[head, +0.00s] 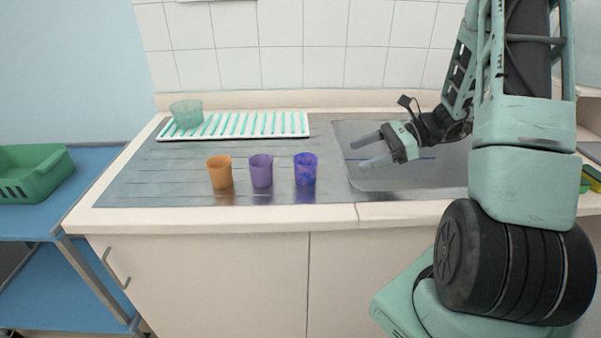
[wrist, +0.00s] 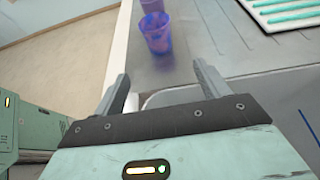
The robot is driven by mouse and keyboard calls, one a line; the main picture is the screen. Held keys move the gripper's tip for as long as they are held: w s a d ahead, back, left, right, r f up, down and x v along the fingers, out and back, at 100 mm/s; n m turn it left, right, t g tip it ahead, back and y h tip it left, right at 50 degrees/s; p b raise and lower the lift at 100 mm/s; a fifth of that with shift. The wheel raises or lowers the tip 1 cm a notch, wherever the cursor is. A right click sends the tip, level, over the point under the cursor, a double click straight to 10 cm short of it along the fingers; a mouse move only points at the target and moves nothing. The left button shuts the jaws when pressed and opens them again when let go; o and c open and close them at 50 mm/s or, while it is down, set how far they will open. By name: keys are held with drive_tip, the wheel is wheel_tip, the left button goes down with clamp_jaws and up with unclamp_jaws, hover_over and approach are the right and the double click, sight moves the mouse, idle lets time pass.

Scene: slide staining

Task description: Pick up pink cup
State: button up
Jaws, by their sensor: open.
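I see no plainly pink cup. Three cups stand upright in a row on the grey metal worktop: an orange cup (head: 220,172), a plain purple cup (head: 261,171) and a mottled blue-violet cup (head: 305,170) with purplish patches. My gripper (head: 363,153) is open and empty, to the right of the mottled cup and apart from it, its fingers pointing left. In the wrist view, the mottled cup (wrist: 157,36) stands beyond the open fingers (wrist: 161,72). The purple cup (wrist: 152,6) is partly cut off behind it.
A white rack with green ribs (head: 255,124) lies behind the cups, with a translucent green cup (head: 186,113) at its left end. A sink basin (head: 400,180) is below my gripper. A green crate (head: 35,173) sits on a blue cart at left. The worktop before the cups is clear.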

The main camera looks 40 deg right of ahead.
sight(306, 171)
drive_tip(key=p+x, duration=0.1)
drive_tip(key=x, duration=0.8)
drive_tip(key=shift+w+a+f, duration=0.1)
drive_tip(key=shift+w+a, duration=0.05)
drive_tip(key=shift+a, duration=0.15)
drive_tip(key=shift+r+p+x, duration=0.25)
drive_tip(key=shift+p+x, duration=0.1)
drive_tip(key=shift+x, duration=0.95)
drive_tip(key=shift+r+p+x, duration=0.2)
drive_tip(key=shift+p+x, duration=0.1)
drive_tip(key=shift+x, duration=1)
drive_tip(key=shift+a, duration=0.2)
drive_tip(key=c, duration=1.1)
